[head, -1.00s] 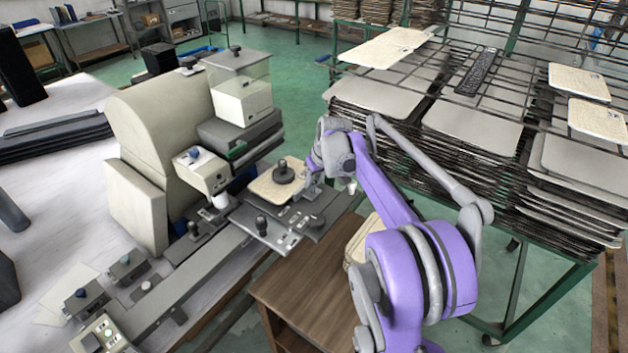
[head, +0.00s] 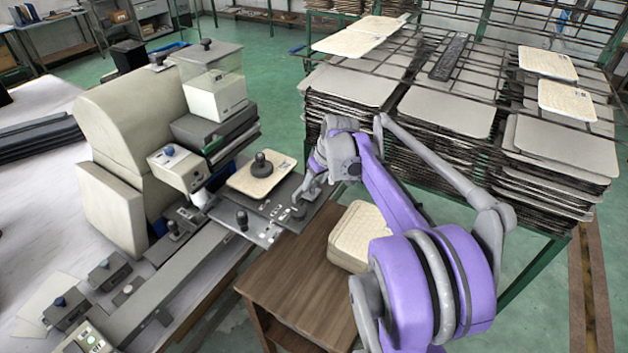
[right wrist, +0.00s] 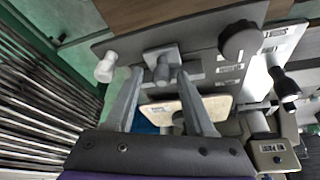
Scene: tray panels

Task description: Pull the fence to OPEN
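The fence's machine carries a dark plate (head: 262,232) with labels and knobs, also in the right wrist view (right wrist: 200,42). I cannot read the word OPEN on any label. A small grey block with a post (right wrist: 163,70) stands on the plate; I take it for the fence's handle. My right gripper (right wrist: 160,76) is open, with its fingertips on either side of that post. I cannot tell whether they touch it. In the head view my right gripper (head: 302,192) is low over the plate's right part, beside a round dark knob (head: 298,211). My left gripper is not in view.
A pale panel with a black knob (head: 262,166) lies behind the plate. A wooden table (head: 290,275) with a pale stack (head: 355,236) stands in front, close to my right arm. Racks of panels (head: 455,115) fill the right. A white knob (right wrist: 105,68) is left of the fingers.

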